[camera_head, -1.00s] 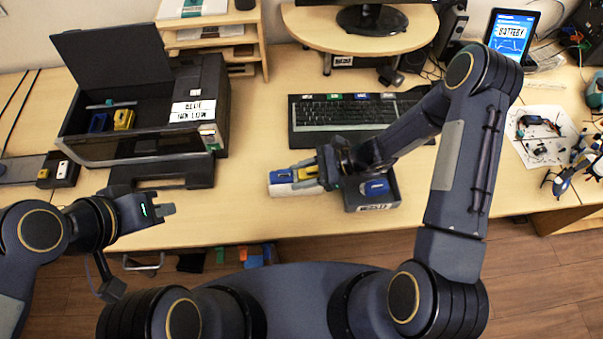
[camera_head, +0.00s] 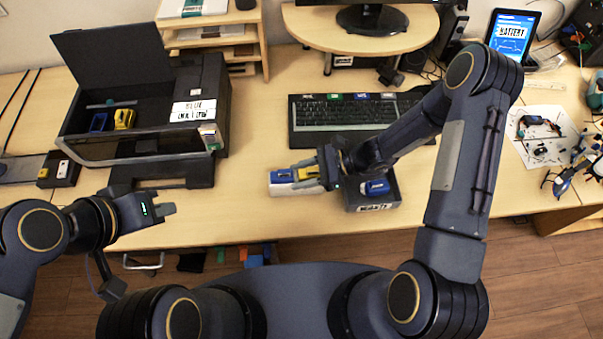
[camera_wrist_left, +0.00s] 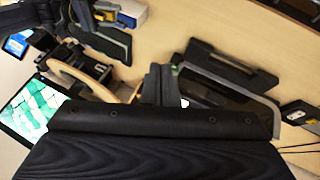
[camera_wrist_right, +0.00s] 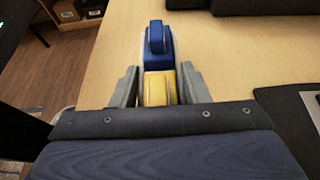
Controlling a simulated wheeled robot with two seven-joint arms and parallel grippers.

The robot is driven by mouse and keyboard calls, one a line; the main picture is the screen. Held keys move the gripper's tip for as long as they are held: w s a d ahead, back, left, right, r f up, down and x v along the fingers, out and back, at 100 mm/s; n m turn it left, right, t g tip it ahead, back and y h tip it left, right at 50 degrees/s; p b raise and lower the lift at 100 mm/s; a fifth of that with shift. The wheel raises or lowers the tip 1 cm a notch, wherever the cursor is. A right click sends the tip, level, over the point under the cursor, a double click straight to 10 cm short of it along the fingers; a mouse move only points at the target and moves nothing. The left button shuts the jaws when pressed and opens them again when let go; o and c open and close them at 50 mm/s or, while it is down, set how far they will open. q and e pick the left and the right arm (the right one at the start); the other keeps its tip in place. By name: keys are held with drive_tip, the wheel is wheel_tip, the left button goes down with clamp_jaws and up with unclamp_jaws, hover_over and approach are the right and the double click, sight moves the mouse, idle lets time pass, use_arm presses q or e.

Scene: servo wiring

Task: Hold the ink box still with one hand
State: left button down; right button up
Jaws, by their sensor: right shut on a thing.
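A small box (camera_head: 298,187) with a white side and blue and yellow parts on top stands on the desk left of the dark tray. My right gripper (camera_wrist_right: 158,74) is shut on it, with one finger on each side of the yellow part (camera_wrist_right: 157,90). The blue part (camera_wrist_right: 157,52) sticks out beyond the fingers in the right wrist view. The gripper hides the box's right end in the head view. My left gripper (camera_head: 166,210) is shut and empty above the desk's front edge, below the printer. Its closed fingers also show in the left wrist view (camera_wrist_left: 160,84).
The open printer (camera_head: 150,145) at the left holds a blue and a yellow cartridge. A dark labelled tray (camera_head: 375,208) with a blue cartridge stands beside my right gripper. A keyboard (camera_head: 345,112) lies behind. The desk between printer and box is clear.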

use_arm(q)
drive_tip(key=c, duration=1.7)
unclamp_jaws()
drive_tip(key=shift+w+r, duration=0.1)
drive_tip(key=shift+w, duration=0.05)
drive_tip(key=shift+c, duration=0.2)
drive_tip(key=o, duration=0.7)
drive_tip(key=w+d+m+g, duration=0.2)
drive_tip(key=w+m, duration=0.3)
drive_tip(key=shift+w+r+m, duration=0.2)
drive_tip(key=shift+w+m, duration=0.1)
drive_tip(key=shift+w, duration=0.05)
drive_tip(key=m+g+y, duration=0.4)
drive_tip(key=m, duration=1)
approach(282, 171)
wheel_tip(282, 171, down, 10)
drive_tip(key=shift+s+a+f, duration=0.1)
drive_tip(key=shift+s, duration=0.05)
drive_tip(key=c, duration=1.1)
